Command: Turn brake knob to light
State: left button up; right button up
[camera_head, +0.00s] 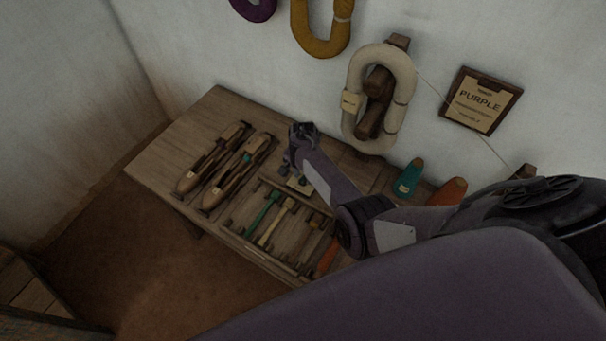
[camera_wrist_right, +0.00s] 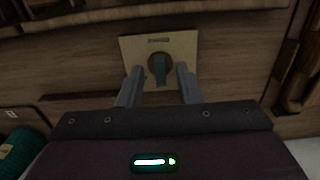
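The brake knob (camera_wrist_right: 160,72) is a small teal-grey grip in a dark round dial on a pale tan plate (camera_wrist_right: 128,48). It points nearly straight up and down in the right wrist view. The plate's small label is too blurred to read. The plate also shows on the table in the head view (camera_head: 299,185), partly covered by my right gripper (camera_head: 291,168). In the wrist view, my right gripper (camera_wrist_right: 160,84) is open, with one finger on each side of the knob and visible gaps between. My left gripper is not in view.
The wooden table (camera_head: 160,160) holds two wooden shuttles (camera_head: 215,160) and a tray of coloured bobbins (camera_head: 285,220). Teal (camera_head: 409,178) and orange (camera_head: 448,192) cones stand right. Yarn hanks (camera_head: 352,95) and a sign reading PURPLE (camera_head: 479,101) hang on the wall.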

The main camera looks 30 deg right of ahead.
notch_tip(320, 180, up, 7)
jog(key=shift+r+p, duration=0.2)
jog(key=shift+p, duration=0.4)
